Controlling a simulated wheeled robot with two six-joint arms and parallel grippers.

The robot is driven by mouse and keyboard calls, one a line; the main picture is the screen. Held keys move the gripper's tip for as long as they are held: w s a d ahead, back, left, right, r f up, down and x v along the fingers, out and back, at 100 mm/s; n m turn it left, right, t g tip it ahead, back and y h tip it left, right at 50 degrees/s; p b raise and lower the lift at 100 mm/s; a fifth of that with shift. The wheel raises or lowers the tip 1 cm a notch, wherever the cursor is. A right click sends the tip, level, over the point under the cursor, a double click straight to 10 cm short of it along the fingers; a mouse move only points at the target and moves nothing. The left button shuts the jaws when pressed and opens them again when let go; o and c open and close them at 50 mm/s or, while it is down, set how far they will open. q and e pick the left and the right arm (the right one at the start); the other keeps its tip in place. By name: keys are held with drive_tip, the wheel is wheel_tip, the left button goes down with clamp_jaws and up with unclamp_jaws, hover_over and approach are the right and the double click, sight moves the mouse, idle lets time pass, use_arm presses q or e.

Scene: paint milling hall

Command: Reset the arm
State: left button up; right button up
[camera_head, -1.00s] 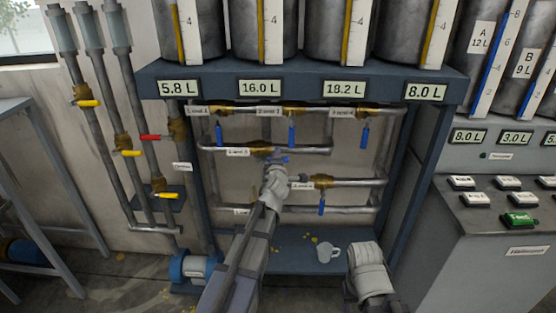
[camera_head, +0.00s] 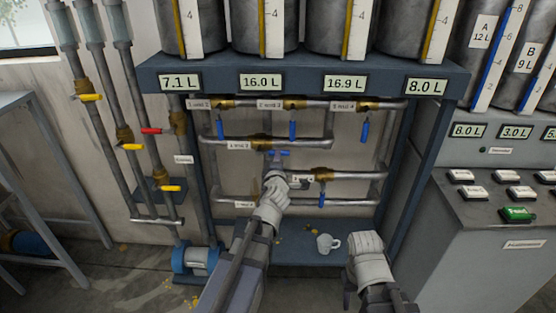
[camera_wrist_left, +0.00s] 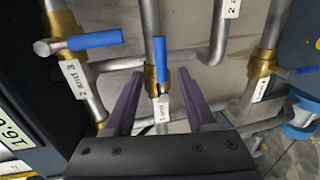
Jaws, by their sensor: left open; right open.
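My left gripper (camera_head: 274,172) is in front of the pipe rack, just below a valve with a blue handle (camera_head: 279,153). In the left wrist view my left gripper (camera_wrist_left: 158,76) is open and empty. Its two fingers flank the brass valve body, and the blue handle (camera_wrist_left: 160,58) lies along its pipe. I see a gap between fingers and handle. My right gripper (camera_head: 368,258) is low at the right, in front of the rack's lower shelf and away from the valves. Its fingertips are mostly hidden.
A white mug (camera_head: 328,243) stands on the lower shelf (camera_head: 300,256). Other blue valve handles hang down, such as the upper middle one (camera_head: 292,131). A blue pump (camera_head: 195,261) is at the lower left, a button console (camera_head: 480,250) at the right.

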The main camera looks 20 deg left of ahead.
use_arm(q)
drive_tip(key=s+d+f+m+g+p, duration=0.3)
drive_tip(key=s+d+f+m+g, duration=0.6)
drive_tip(key=s+m, duration=0.3)
drive_tip(key=s+d+f+m+g+h, duration=0.1)
drive_tip(key=s+d+f+m+g, duration=0.1)
drive_tip(key=s+d+m, duration=0.3)
drive_tip(key=s+d+f+m+g+h+p, duration=0.1)
drive_tip(key=s+d+m+g, duration=0.3)
drive_tip(key=s+m, duration=0.4)
drive_tip(key=s+d+f+h, duration=0.1)
drive_tip(key=s, duration=0.3)
drive_tip(key=shift+f, duration=0.25)
